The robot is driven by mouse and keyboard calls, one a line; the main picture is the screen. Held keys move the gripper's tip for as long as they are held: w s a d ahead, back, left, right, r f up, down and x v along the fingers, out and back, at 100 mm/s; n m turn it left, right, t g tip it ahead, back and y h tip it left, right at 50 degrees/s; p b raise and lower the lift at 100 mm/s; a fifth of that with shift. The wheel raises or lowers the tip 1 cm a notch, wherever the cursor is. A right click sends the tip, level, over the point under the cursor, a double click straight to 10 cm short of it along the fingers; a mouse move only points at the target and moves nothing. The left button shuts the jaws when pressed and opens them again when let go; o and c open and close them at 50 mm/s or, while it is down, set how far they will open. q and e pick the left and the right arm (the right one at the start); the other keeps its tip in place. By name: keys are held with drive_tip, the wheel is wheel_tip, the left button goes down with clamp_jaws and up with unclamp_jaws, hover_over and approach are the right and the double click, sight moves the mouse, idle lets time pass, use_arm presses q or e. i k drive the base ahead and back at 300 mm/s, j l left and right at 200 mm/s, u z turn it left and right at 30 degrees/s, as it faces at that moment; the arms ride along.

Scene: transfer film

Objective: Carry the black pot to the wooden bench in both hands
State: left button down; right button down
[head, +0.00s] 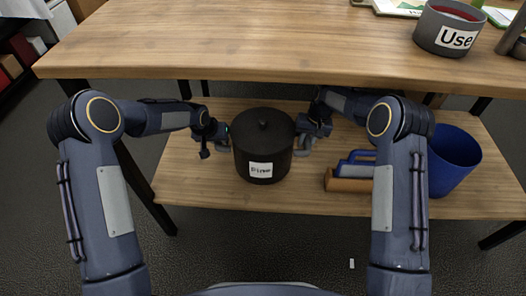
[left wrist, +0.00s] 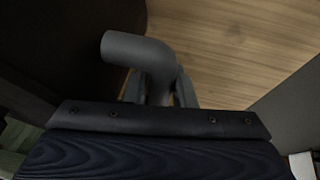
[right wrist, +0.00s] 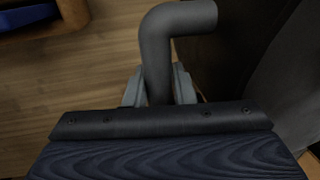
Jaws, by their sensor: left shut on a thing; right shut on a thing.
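The black pot (head: 262,150), lidded with a round knob and a white label, is upright over the lower shelf of the wooden bench (head: 300,45). I cannot tell whether its base touches the shelf. My left gripper (head: 222,138) is at its left side, shut on a grey handle; that curved handle also shows in the left wrist view (left wrist: 140,52). My right gripper (head: 303,138) is at its right side, shut on the other handle, seen in the right wrist view (right wrist: 160,50). The fingertips are partly hidden by the handles.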

sight(297, 30)
drive_tip(key=k+l, duration=0.1)
drive_tip(key=k, duration=0.35)
drive_tip(key=k+l, duration=0.15)
drive_tip(key=k, duration=0.3)
drive_tip(key=k+l, duration=0.1)
drive_tip(key=k, duration=0.35)
